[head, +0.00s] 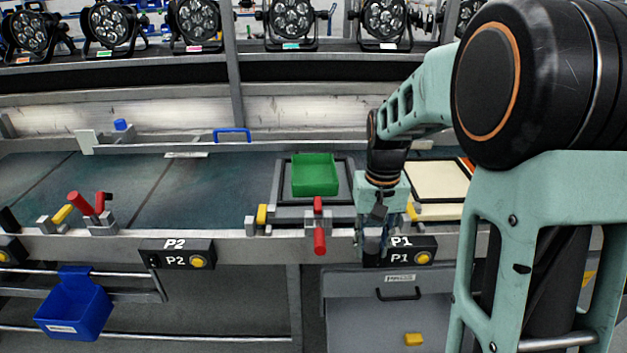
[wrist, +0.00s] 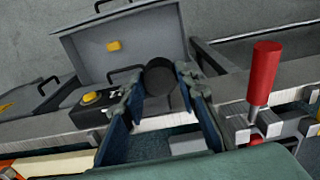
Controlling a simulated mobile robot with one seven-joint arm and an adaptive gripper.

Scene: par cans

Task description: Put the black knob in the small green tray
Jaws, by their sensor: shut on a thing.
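The small green tray (head: 315,178) sits on a dark square holder on the bench, left of my gripper, and looks empty. My gripper (head: 374,248) points down at the bench's front edge, just left of the yellow button on the P1 box (head: 412,250). In the wrist view, the round black knob (wrist: 160,74) is between the fingertips of my gripper (wrist: 160,84), which is shut on it. The P1 box (wrist: 85,106) is beside it there. My fingers hide the knob in the head view, and I cannot tell whether it touches the box.
A red-handled clamp (head: 319,228) stands in front of the green tray; its red handle (wrist: 264,72) is right of my fingers in the wrist view. A grey drawer unit (head: 350,310) is below the bench. A cream tray (head: 440,182) lies to the right. The bench's left part is mostly clear.

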